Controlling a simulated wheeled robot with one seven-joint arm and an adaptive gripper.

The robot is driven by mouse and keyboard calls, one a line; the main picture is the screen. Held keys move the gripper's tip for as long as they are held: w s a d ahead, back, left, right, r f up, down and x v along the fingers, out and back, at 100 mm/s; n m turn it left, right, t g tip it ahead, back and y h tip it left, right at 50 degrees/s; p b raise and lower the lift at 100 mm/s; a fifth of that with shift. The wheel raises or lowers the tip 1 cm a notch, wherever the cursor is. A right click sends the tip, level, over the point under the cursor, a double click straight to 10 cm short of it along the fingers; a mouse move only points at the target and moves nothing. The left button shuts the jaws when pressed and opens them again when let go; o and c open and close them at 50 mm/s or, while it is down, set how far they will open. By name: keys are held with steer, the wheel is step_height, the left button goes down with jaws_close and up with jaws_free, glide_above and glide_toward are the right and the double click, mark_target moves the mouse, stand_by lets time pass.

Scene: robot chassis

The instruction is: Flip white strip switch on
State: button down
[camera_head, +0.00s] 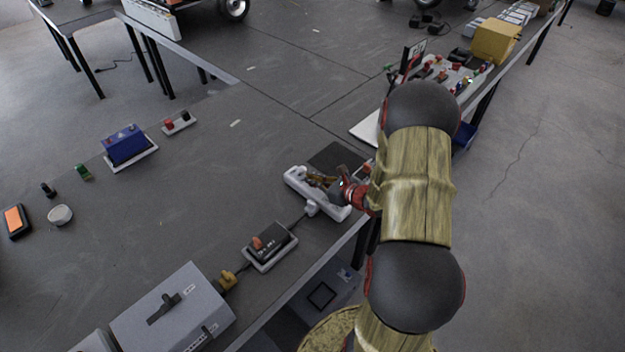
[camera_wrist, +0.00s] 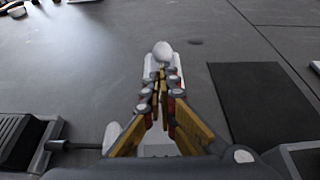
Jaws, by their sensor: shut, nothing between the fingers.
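The white strip (camera_head: 296,177) lies on the dark table near its front edge, set at an angle. A small white part (camera_head: 311,208) sticks out from its near side, by the cable. In the wrist view the strip's far rounded end (camera_wrist: 162,52) shows beyond the fingertips. My gripper (camera_head: 318,181) is shut and empty, with its fingertips over the middle of the strip. The fingertips also show together in the wrist view (camera_wrist: 161,72). My fingers hide the strip's middle and the switch, so I cannot tell the switch's position or whether the fingertips touch it.
A black box with an orange-red switch (camera_head: 268,243) sits left of the strip, joined by a cable. A dark flat pad (camera_head: 336,157) lies just beyond. A grey case (camera_head: 172,308) stands at the front left. The table behind the strip is mostly clear.

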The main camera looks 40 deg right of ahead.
mark_target(304, 170)
steer(key=shift+w+r+g+p, duration=0.15)
steer(key=shift+r+g+p, duration=0.3)
steer(key=shift+p, duration=0.55)
steer(key=r+g+p, duration=0.1)
steer(key=p, duration=0.2)
steer(key=w+r+g+p, duration=0.1)
steer(key=p, duration=0.1)
steer(key=shift+a+p, duration=0.15)
steer(key=shift+p, duration=0.25)
steer(key=g+p, duration=0.1)
steer(key=p, duration=0.3)
steer(key=w+r+g+p, duration=0.1)
steer(key=g+p, duration=0.1)
steer(key=p, duration=0.2)
steer(key=shift+w+a+r+g+h+p, duration=0.1)
steer(key=shift+w+g+h+p, duration=0.2)
steer(key=shift+h+p, duration=0.1)
steer(key=shift+f+b, duration=0.3)
steer(key=shift+f, duration=0.15)
steer(key=shift+r+p, duration=0.55)
steer(key=shift+r, duration=0.3)
steer(key=shift+r, duration=0.25)
steer(key=w+r+p+v, duration=0.1)
steer(key=p+v, duration=0.6)
steer(key=v, duration=0.2)
steer(key=shift+w+r, duration=0.2)
steer(key=shift+w, duration=0.1)
steer(key=shift+a, duration=0.1)
